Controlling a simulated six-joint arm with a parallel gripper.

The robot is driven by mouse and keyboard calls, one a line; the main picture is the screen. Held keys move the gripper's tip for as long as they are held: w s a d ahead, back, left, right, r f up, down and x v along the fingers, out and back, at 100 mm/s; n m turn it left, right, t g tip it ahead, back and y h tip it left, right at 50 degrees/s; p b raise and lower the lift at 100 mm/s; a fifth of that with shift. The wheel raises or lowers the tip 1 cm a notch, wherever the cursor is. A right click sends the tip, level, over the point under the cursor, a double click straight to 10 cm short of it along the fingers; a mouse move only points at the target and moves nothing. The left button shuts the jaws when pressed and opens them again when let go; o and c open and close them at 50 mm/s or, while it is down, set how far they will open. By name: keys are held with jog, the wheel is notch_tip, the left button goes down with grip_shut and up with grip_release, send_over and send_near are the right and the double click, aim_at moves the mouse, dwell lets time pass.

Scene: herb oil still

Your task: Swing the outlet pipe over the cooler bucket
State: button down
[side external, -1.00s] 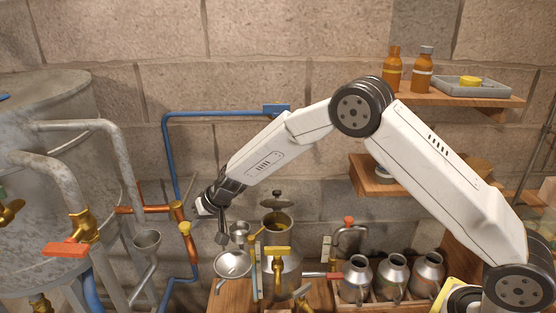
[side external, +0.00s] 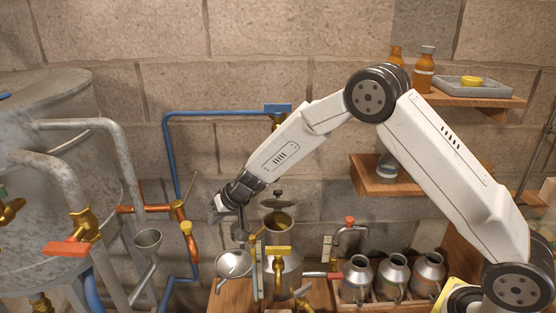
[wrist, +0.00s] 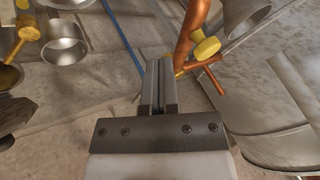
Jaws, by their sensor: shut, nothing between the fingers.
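A copper pipe (side external: 150,209) runs from the tank side to a brass joint, with a bent copper length (side external: 191,250) below and a yellow knob (side external: 186,228); this looks like the outlet pipe. The copper pipe (wrist: 190,32) and yellow knob (wrist: 207,47) show in the wrist view just beyond my fingers. My gripper (side external: 243,227) is shut and empty, to the right of the pipe and above the ladle-like metal bowl. In the wrist view my gripper (wrist: 158,65) has its fingers together. A metal vessel (side external: 285,280) with brass fittings stands right of it; I cannot tell which vessel is the cooler bucket.
A large grey tank (side external: 45,190) with pipes and an orange-handled valve (side external: 66,249) fills the left. A funnel (side external: 147,240) stands close to the copper pipe. A metal bowl (side external: 233,264) is below my gripper. Several metal cans (side external: 393,274) stand right. A blue pipe (side external: 215,113) runs along the wall.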

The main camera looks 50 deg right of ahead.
jog(key=a+v, duration=0.1)
jog(key=v, duration=0.8)
jog(key=shift+s+r, duration=0.4)
jog(key=shift+s, duration=0.1)
jog(key=shift+w+d, duration=0.1)
jog(key=shift+d, duration=0.05)
